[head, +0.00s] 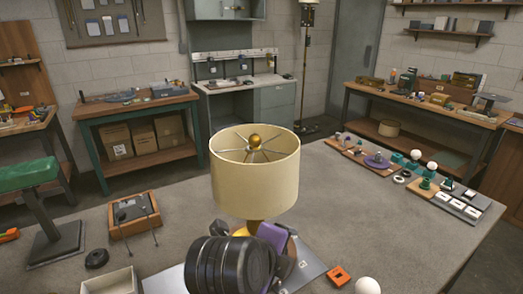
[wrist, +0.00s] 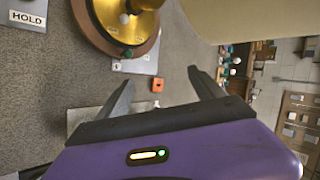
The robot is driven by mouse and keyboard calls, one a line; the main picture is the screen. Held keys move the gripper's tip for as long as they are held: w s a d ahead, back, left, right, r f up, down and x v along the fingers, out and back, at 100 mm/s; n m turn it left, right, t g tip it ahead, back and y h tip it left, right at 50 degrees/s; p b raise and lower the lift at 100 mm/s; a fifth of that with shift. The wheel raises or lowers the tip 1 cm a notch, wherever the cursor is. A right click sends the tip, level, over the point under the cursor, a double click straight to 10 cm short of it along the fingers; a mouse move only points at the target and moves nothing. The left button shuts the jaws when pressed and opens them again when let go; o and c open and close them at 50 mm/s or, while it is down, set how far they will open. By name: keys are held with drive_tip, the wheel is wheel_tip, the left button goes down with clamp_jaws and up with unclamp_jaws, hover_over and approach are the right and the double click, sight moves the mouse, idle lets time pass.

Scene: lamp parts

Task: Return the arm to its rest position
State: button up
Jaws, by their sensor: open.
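The assembled lamp stands upright on the grey table, with a cream shade (head: 255,185) and a brass finial (head: 255,142) on top. In the wrist view its brass base (wrist: 112,22) with a wooden rim shows at the top, and part of the shade (wrist: 225,12) shows at the upper right. My gripper (wrist: 161,76) is open, with nothing between its two dark fingers. In the head view, my purple gripper body and black wrist are in front of the lamp's lower part and hide most of its base.
An orange square part (head: 339,276) and a white bulb (head: 367,286) lie right of the lamp. A wooden tray (head: 134,213) and a green-topped stand (head: 45,200) are on the left. Several small parts sit on boards (head: 365,160) at the back right. The table's right middle is clear.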

drive_tip(key=w+d+f+n+t+h, duration=0.1)
drive_tip(key=w+d+n+t+h, duration=0.2)
drive_tip(key=d+n, duration=0.7)
drive_tip(key=s+d+f+n+t+y, duration=0.45)
drive_tip(key=s+d+n, duration=0.2)
drive_tip(key=d, duration=0.35)
drive_tip(key=s+f+n+g+y, duration=0.1)
drive_tip(key=s+f+n+y, duration=0.2)
drive_tip(key=s, duration=0.6)
drive_tip(key=s+f+n, duration=0.4)
drive_tip(key=s, duration=0.5)
drive_tip(key=a+v, duration=0.2)
drive_tip(key=v, duration=0.6)
drive_tip(key=a+v, duration=0.2)
drive_tip(key=v, duration=0.7)
drive_tip(key=shift+s+r+n, duration=0.25)
drive_tip(key=shift+r+n, duration=0.1)
drive_tip(key=shift+r, duration=0.05)
